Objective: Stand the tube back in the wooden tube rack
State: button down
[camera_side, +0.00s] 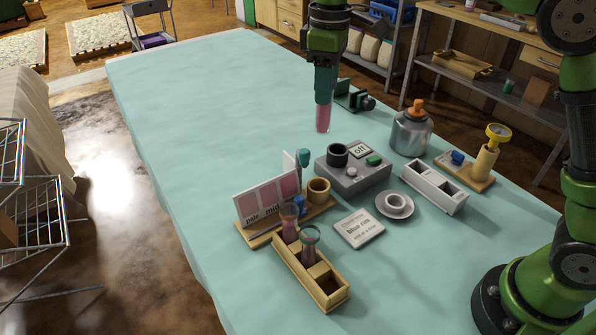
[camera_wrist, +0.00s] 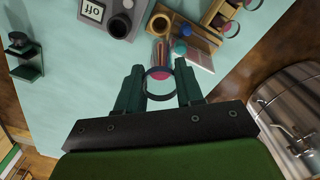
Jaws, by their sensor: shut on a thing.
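My gripper (camera_side: 325,88) is shut on the tube (camera_side: 323,118), a clear tube with pink contents. The tube hangs roughly upright, its lower end above the cloth behind the grey device. In the wrist view the tube's round rim (camera_wrist: 159,87) shows between the fingers of my gripper (camera_wrist: 160,88). The wooden tube rack (camera_side: 338,297) stands at the front of the table, well apart from the tube. Two other tubes (camera_side: 310,246) stand in its rear and middle parts, and its front compartment looks empty. Part of the rack shows at the top right of the wrist view (camera_wrist: 210,13).
A colour chart stand (camera_side: 262,203) with a small wooden cup (camera_side: 318,190) adjoins the rack. A grey device with an "off" sign (camera_side: 352,180), a label card (camera_side: 359,229), a saucer (camera_side: 394,205) and a white rack (camera_side: 433,188) stand nearby. The cloth's left side is clear.

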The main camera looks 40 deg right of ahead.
jog(key=shift+r, duration=2.35)
jog(key=shift+s+a+r, duration=0.1)
jog(key=shift+s+a, duration=0.1)
jog(key=s+a+n, duration=0.6)
jog(key=s+n, duration=0.1)
jog(key=s, duration=0.3)
jog(key=s+a+n, duration=0.7)
jog(key=s, duration=0.3)
notch_tip(320, 180, down, 22)
jog(key=shift+w+d+f, duration=0.15)
jog(key=shift+f, duration=0.05)
jog(key=shift+f, duration=0.5)
jog(key=c, duration=0.6)
grip_release()
jog(key=shift+c, duration=0.2)
jog(key=shift+r, duration=0.1)
